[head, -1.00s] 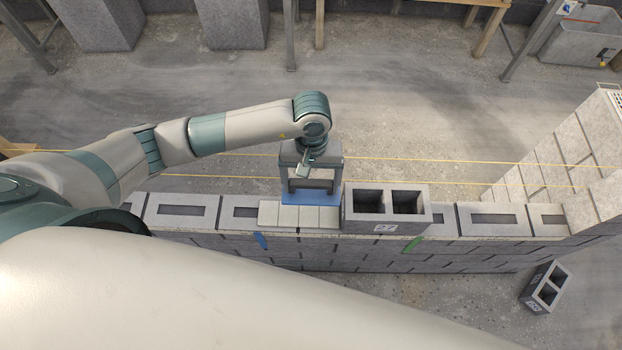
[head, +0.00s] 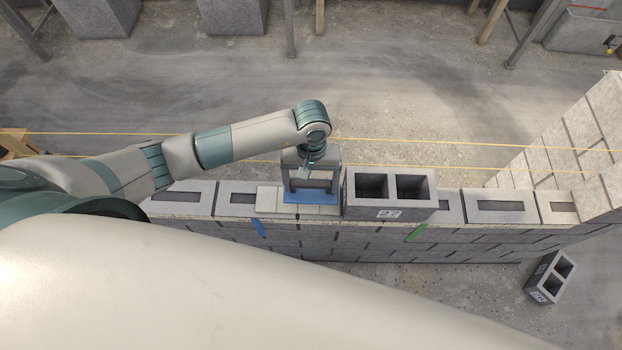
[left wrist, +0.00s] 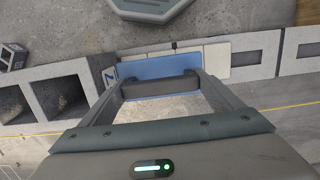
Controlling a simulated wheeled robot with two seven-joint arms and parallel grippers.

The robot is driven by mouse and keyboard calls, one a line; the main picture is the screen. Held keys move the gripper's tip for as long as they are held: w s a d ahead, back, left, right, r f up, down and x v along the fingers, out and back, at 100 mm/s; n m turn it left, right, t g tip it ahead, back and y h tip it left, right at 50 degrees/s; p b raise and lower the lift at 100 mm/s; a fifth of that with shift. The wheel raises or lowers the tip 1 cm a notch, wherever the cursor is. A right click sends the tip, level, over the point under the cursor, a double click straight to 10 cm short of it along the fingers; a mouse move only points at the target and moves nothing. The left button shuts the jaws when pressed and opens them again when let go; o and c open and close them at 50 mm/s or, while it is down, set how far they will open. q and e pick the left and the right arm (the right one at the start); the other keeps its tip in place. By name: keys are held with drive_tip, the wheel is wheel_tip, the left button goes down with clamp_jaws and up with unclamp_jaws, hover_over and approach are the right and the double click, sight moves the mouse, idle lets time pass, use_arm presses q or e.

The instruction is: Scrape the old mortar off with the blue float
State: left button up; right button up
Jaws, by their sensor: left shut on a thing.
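My left gripper (head: 310,180) is shut on the handle of the blue float (head: 312,197). The float's flat blue plate lies low over the wall top, on or just above the old mortar (head: 269,199), a pale cream patch in several sections. The plate hides part of the patch; its left end and a strip along the near edge show. In the left wrist view the float (left wrist: 150,67) sits between the fingers, with pale mortar (left wrist: 217,56) beside it. Whether the plate touches the mortar I cannot tell. My right gripper is not in view.
A hollow block marked 27 (head: 390,210) stands on the wall close right of the float. Another hollow block (head: 550,277) lies on the floor at right. Yellow string lines (head: 430,144) run behind the wall (head: 350,240). Blue and green marks (head: 417,232) are on its near face.

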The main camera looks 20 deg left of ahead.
sight(310, 193)
use_arm(q)
drive_tip(key=shift+f+b, duration=0.75)
drive_tip(key=shift+f, duration=1)
drive_tip(key=shift+f+b, duration=0.95)
drive_tip(key=shift+b, duration=0.2)
drive_tip(key=shift+a+f+b, duration=0.2)
drive_tip(key=shift+f+b, duration=0.15)
drive_tip(key=shift+b, duration=0.05)
